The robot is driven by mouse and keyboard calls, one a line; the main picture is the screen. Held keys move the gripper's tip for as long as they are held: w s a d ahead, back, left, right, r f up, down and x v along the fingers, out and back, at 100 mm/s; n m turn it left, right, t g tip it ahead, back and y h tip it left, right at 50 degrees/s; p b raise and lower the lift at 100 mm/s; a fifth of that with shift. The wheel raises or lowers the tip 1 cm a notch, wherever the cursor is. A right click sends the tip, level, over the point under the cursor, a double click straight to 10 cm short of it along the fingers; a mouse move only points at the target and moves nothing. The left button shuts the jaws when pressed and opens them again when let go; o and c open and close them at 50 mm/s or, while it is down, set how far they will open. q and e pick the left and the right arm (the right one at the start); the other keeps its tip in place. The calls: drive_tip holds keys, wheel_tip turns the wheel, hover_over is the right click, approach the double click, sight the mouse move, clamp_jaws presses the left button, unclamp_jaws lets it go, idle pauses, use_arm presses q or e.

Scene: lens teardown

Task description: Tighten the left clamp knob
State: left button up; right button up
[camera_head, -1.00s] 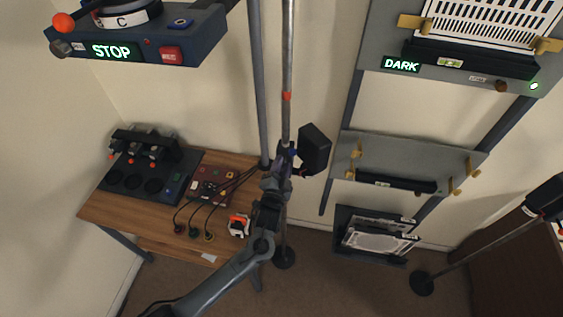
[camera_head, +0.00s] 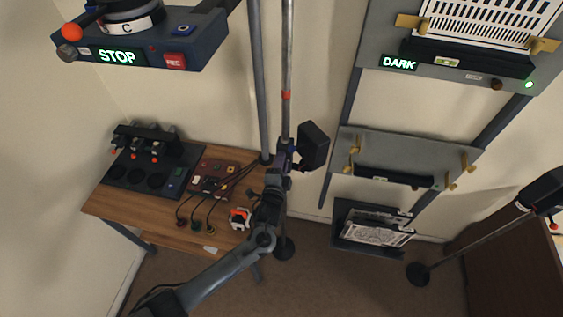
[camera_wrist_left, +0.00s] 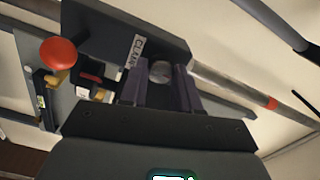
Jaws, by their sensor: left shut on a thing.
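The left clamp is a dark block (camera_wrist_left: 120,30) labelled CLAMP on a metal pole in the left wrist view. Its round grey knob (camera_wrist_left: 161,72) sits between my two purple fingers. My left gripper (camera_wrist_left: 162,88) is shut on this knob. In the head view my left gripper (camera_head: 284,158) is at the pole (camera_head: 287,60), just left of a black box-shaped head (camera_head: 313,146). The knob is too small and covered to make out there. My right gripper is not in view.
A wooden table (camera_head: 130,212) with a dark station, a red board and cables stands left of my arm. A grey wall panel (camera_head: 405,150) with brass clips hangs right. A second stand (camera_head: 480,243) is at far right. An orange-red ball (camera_wrist_left: 58,53) is near the clamp in the wrist view.

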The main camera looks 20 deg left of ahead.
use_arm(q)
drive_tip(key=o, duration=1.1)
drive_tip(key=shift+c, duration=0.2)
drive_tip(key=s+d+b, duration=0.1)
drive_tip(key=s, duration=0.9)
drive_tip(key=shift+s+d, duration=0.3)
drive_tip(key=shift+s, duration=0.1)
